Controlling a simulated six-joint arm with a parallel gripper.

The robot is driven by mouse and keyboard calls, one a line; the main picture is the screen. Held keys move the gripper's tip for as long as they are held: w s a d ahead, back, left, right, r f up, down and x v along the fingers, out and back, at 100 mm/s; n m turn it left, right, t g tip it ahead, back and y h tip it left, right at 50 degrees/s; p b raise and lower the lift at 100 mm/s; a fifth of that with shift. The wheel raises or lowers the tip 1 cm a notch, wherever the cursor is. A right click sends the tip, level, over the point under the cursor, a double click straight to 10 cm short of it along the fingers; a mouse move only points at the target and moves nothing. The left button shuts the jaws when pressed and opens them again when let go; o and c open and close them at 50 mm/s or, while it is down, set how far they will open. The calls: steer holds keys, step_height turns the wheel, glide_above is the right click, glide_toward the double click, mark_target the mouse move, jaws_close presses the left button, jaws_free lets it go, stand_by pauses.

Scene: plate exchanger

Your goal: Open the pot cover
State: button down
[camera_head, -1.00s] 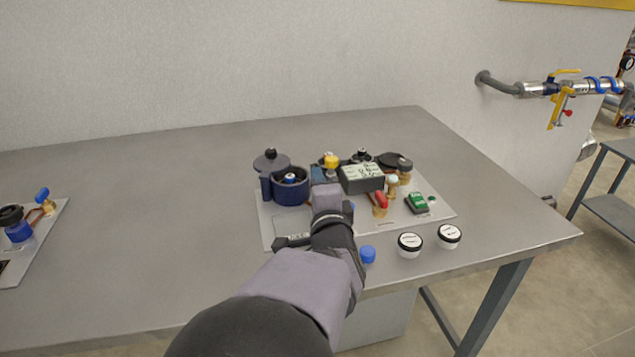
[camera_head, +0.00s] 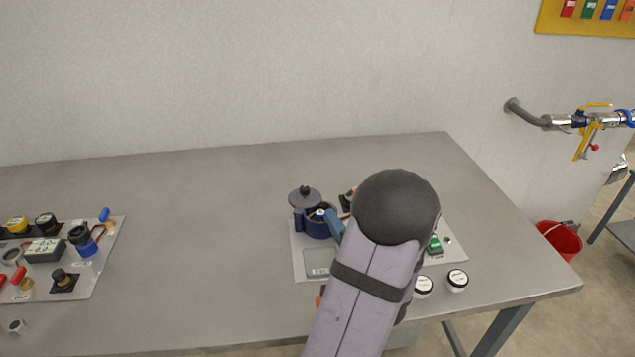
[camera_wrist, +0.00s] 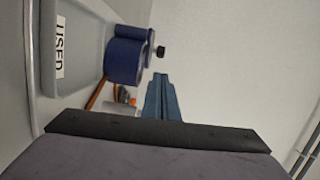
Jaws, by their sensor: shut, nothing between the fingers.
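A dark blue pot (camera_head: 318,228) stands on the right-hand grey panel in the head view, with its opening partly visible. Its dark grey cover (camera_head: 305,198), with a small knob, sits beside and behind the opening, at the pot's upper left. In the wrist view the pot (camera_wrist: 125,62) lies left of my fingers, and a dark knob (camera_wrist: 160,51) shows beyond them. My gripper (camera_head: 331,217) has its blue fingers together and empty, close to the pot's right rim in the head view; contact cannot be told. The fingers also show in the wrist view (camera_wrist: 160,78).
The right-hand panel (camera_head: 304,272) is partly hidden by my arm. Two white round caps (camera_head: 457,280) lie on the table near its front edge. Another panel (camera_head: 112,245) with valves and a display is at the left. The table between the panels is clear.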

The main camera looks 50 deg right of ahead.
mark_target(308, 190)
steer(key=shift+a, duration=0.15)
steer(key=shift+w, duration=0.15)
steer(key=p+x, duration=0.2)
steer(key=x, duration=0.7)
steer(key=shift+w+d, duration=0.25)
steer(key=shift+w, duration=0.05)
steer(key=shift+d+n+y, duration=0.1)
steer(key=shift+n+y, duration=0.2)
steer(key=shift+y, duration=0.1)
steer(key=shift+w+d+n+t+y+p, duration=0.15)
steer(key=shift+w+n+t+y+p, duration=0.2)
steer(key=shift+n+y, duration=0.35)
steer(key=shift+w+d+n+t+y+p, duration=0.15)
steer(key=shift+n+t+y+p, duration=0.15)
steer(key=shift+n+t+y, duration=0.4)
steer(key=shift+w+y+p, duration=0.3)
steer(key=shift+w+p, duration=0.5)
steer(key=shift+w, duration=0.35)
steer(key=shift+r, duration=0.1)
